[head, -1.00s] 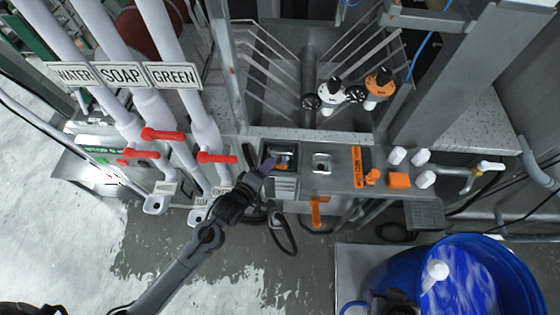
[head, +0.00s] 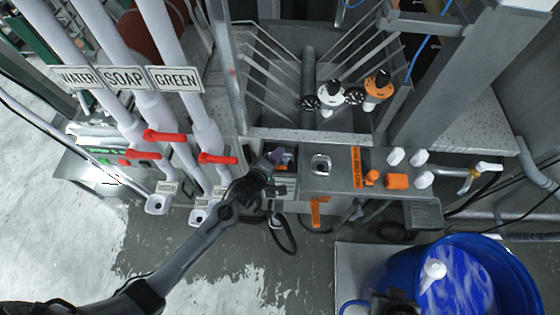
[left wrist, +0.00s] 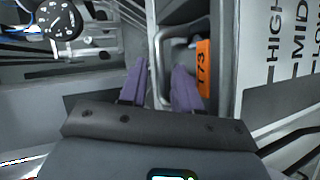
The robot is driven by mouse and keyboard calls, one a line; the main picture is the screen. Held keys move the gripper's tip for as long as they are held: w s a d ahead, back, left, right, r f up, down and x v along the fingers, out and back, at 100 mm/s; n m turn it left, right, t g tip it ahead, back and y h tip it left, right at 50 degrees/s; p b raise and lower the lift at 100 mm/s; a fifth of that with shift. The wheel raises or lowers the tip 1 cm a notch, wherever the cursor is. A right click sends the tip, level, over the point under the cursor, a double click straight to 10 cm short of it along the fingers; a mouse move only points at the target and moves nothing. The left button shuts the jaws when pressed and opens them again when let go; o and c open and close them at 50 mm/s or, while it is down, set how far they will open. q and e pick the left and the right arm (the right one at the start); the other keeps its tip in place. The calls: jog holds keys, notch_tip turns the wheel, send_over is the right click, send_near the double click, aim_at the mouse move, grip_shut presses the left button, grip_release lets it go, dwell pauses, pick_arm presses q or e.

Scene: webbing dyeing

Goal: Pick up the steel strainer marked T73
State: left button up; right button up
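The steel strainer marked T73 shows in the left wrist view as a bent metal handle (left wrist: 159,62) beside an orange tag reading T73 (left wrist: 203,68). My left gripper (left wrist: 160,88) is open there, its two purple fingers apart, with part of the handle showing between and beyond them. I cannot tell whether the fingers touch it. In the head view my left gripper (head: 277,157) is over the recess at the panel's left end. It hides most of what is in that recess. My right gripper cannot be made out.
Red-handled valves (head: 217,158) on white pipes stand close left of my left gripper. A steel panel (head: 335,180) with an orange block (head: 397,181) and white knobs runs to the right. A blue barrel (head: 520,270) of liquid stands at lower right.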

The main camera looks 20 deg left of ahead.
pick_arm(q)
jog(key=shift+c, duration=0.4)
grip_shut()
jog(key=shift+f, duration=0.15)
